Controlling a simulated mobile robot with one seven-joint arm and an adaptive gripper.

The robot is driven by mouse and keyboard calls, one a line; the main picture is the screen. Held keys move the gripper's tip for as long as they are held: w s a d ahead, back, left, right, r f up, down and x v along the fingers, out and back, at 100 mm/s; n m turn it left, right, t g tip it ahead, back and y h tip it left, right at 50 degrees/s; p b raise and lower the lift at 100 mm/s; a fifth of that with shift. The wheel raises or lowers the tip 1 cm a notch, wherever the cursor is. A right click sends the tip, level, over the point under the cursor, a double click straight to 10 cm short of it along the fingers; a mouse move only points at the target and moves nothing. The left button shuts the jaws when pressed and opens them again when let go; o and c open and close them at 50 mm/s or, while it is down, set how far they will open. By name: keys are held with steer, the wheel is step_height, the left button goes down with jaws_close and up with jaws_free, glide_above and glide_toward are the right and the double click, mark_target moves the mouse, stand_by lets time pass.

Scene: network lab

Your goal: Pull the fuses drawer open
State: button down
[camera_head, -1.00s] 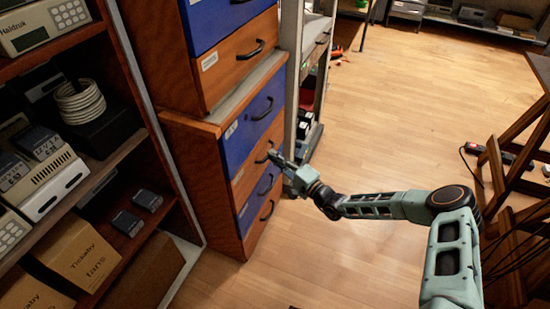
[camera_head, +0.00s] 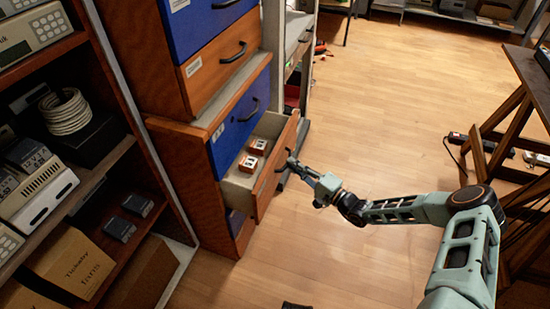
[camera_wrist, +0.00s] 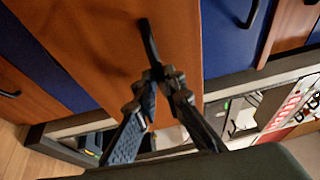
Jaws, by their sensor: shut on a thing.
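A wood-fronted drawer (camera_head: 268,184) in the lower cabinet stands pulled well out, below a blue drawer. Two small orange-and-white boxes (camera_head: 252,155) lie inside it. I cannot read any label naming it as the fuses drawer. My gripper (camera_head: 292,163) is at the front of this drawer, shut on its dark handle. In the wrist view, the fingers of my gripper (camera_wrist: 158,74) close on the lower end of the dark handle (camera_wrist: 149,42), against the wooden front. The fingers partly hide the handle.
Another cabinet (camera_head: 215,75) with blue and wooden drawers stands on top. An open shelf (camera_head: 100,165) with devices and boxes is at the left. A wooden stand (camera_head: 505,150) is at the right. The floor (camera_head: 390,110) between is largely clear.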

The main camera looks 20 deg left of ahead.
steer(key=s+d+b, duration=0.1)
steer(key=d+b, duration=0.1)
steer(key=d, duration=1.5)
steer(key=shift+s+d, duration=0.25)
steer(key=c, duration=2)
jaws_free()
steer(key=v, duration=1.2)
steer(key=shift+a, duration=0.1)
